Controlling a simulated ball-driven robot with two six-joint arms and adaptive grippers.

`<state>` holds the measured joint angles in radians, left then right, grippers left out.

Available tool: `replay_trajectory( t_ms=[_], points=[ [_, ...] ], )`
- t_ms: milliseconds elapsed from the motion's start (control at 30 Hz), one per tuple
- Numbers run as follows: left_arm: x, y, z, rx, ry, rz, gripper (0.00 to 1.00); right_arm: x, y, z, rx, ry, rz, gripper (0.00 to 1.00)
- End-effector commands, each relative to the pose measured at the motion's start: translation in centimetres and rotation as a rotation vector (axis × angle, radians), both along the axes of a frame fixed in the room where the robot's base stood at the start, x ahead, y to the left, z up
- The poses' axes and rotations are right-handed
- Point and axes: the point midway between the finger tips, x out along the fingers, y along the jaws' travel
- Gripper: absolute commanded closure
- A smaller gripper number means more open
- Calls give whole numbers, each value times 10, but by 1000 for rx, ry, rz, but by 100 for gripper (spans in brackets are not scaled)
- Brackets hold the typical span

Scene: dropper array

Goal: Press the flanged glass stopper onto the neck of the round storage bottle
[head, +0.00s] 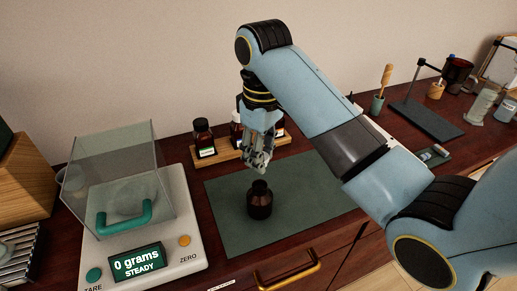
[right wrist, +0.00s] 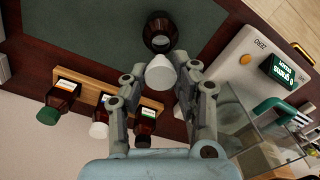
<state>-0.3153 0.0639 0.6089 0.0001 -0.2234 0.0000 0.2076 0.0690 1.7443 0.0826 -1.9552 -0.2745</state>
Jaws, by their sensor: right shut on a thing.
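The round storage bottle (head: 259,205) is dark brown and stands upright on the green mat, its neck pointing up. In the right wrist view the bottle (right wrist: 160,40) shows beyond the fingertips, its neck facing the camera. My right gripper (head: 260,163) points down above the bottle, slightly up-picture from its neck. It is shut on a pale, whitish piece, the glass stopper (right wrist: 161,74), which shows between the fingers in the right wrist view. The stopper looks apart from the bottle, but the height gap is hard to judge. My left gripper is not in view.
A wooden rack (head: 224,155) with several brown bottles stands behind the mat (head: 225,235). A balance (head: 185,210) with a glass cover and a "0 grams" display is at left. Glassware and a dark stand (head: 425,118) are at the back right. The mat around the bottle is clear.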

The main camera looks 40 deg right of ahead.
Motion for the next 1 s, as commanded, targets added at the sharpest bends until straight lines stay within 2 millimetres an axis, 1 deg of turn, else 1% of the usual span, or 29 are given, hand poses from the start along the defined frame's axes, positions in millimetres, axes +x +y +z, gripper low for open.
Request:
replay_trajectory(
  t_ms=[67,167,300,400,433,567,700,833,1000],
  points=[
    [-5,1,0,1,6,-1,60,0,0,0,0,-1,0,100],
    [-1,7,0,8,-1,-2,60,0,0,-1,0,-1,0,100],
    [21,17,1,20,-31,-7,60,0,0,-11,0,0,0,100],
    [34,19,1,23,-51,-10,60,0,0,-21,0,0,0,100],
    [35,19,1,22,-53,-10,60,0,0,-24,0,1,0,100],
    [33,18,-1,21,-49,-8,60,0,0,-35,0,0,0,100],
    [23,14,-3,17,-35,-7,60,0,0,-41,0,-1,0,100],
    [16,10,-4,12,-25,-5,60,0,0,-42,0,-2,0,100],
    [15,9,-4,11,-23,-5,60,0,0,-42,0,-2,0,100]
  ],
)
